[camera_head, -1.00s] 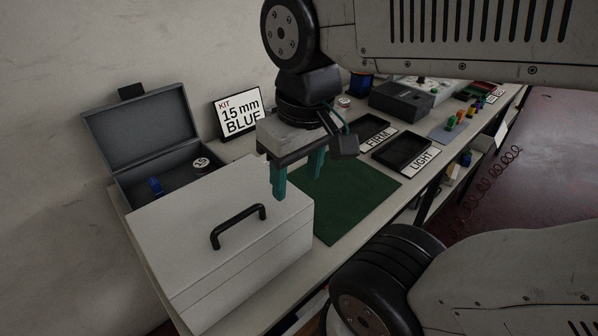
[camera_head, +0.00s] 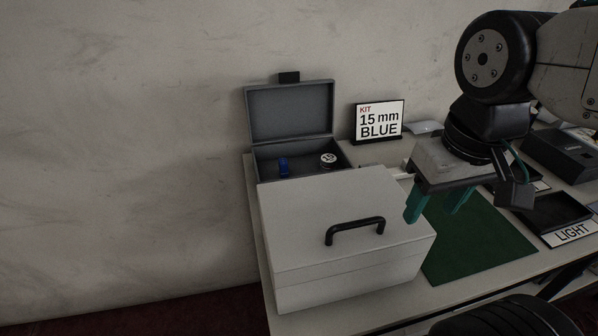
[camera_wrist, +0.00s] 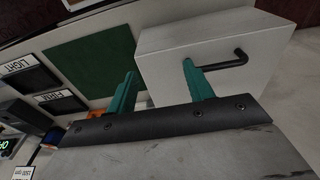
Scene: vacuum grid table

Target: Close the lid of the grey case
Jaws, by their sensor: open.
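The grey case (camera_head: 298,151) stands open at the back of the table, against the wall. Its lid (camera_head: 290,110) is raised upright, with a black latch tab (camera_head: 289,77) on its top edge. Inside lie a blue piece (camera_head: 283,166) and a round disc marked 15 (camera_head: 328,159). The case's front is hidden behind a white box. My gripper (camera_head: 430,206) hangs open and empty above the table, right of the white box and well to the right of the case. In the wrist view its two teal fingers (camera_wrist: 160,88) are spread apart.
The closed white box (camera_head: 345,255) with a black handle (camera_head: 355,231) stands in front of the case. A sign reading KIT 15 mm BLUE (camera_head: 379,121) stands to the case's right. A green mat (camera_head: 480,240) and a LIGHT tray (camera_head: 548,212) lie farther right.

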